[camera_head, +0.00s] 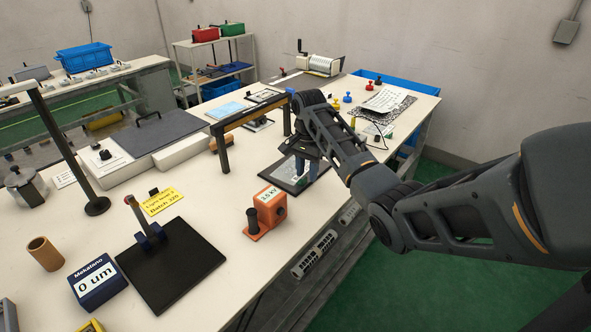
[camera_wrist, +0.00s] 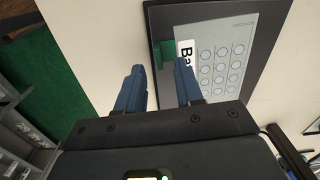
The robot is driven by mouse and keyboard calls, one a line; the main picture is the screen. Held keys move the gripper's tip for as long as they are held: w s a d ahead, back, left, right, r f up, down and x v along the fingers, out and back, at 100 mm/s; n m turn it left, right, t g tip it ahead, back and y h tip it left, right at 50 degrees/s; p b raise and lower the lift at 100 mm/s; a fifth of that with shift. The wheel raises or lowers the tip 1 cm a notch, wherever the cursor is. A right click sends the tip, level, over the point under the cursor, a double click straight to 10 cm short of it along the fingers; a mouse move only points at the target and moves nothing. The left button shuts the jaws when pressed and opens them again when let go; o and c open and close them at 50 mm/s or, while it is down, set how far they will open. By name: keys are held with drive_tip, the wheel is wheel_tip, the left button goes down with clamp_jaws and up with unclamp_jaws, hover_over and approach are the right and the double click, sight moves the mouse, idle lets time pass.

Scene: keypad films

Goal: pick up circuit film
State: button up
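The circuit film (camera_wrist: 222,60) is a pale grey sheet with rows of round key marks, lying on a dark board (camera_wrist: 160,20). A white label with partly hidden lettering (camera_wrist: 185,52) and a green tab (camera_wrist: 165,55) sit at its near edge. The green tab is just beyond the fingertips, nearer the right finger; contact cannot be told. My gripper also shows in the head view (camera_head: 306,168).
An orange block (camera_head: 270,205) stands in front of the board near the table's front edge. A dark gantry frame (camera_head: 250,115) stands behind it at the left. A black stand plate (camera_head: 170,265) and a blue-and-white box (camera_head: 97,285) are at the lower left.

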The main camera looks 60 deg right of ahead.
drive_tip(key=shift+f, duration=0.6)
drive_tip(key=shift+c, duration=0.5)
clamp_jaws()
